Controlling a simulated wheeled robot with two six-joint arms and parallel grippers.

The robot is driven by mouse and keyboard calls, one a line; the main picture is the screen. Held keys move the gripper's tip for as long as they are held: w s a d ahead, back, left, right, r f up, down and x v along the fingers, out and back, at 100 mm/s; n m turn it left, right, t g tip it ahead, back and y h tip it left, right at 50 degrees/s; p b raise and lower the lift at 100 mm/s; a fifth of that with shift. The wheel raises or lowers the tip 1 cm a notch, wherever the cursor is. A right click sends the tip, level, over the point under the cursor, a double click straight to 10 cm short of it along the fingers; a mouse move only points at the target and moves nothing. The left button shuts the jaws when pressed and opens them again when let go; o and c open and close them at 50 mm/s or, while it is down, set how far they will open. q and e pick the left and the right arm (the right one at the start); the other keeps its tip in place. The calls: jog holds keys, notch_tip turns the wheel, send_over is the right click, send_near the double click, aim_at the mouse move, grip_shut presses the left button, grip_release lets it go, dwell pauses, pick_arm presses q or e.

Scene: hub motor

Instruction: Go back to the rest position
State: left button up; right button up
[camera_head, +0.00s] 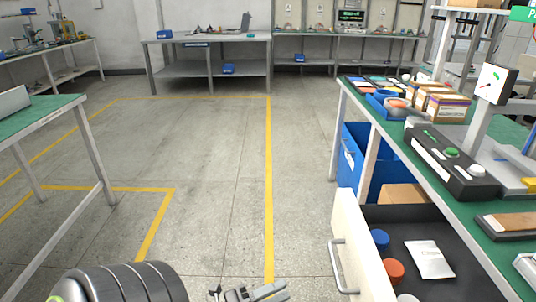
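My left gripper (248,293) shows at the bottom edge, over the bare floor and left of an open drawer. It is partly cut off by the frame, and whether its fingers are open or shut is unclear. No object shows in it. My dark ribbed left arm (122,284) comes in at the lower left. My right gripper is out of view. The open drawer (350,250) under the right workbench holds a blue round item (379,239), an orange round item (393,270) and a white packet (430,259).
The right workbench (455,205) carries a black box with buttons (450,160), several small boxes and a gauge (493,82). Blue bins (352,160) stand below it. A green-topped table (40,116) stands at left. Floor with yellow lines (268,180) is clear between.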

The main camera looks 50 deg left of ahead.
pick_arm(q)
jog(key=shift+v, duration=0.9)
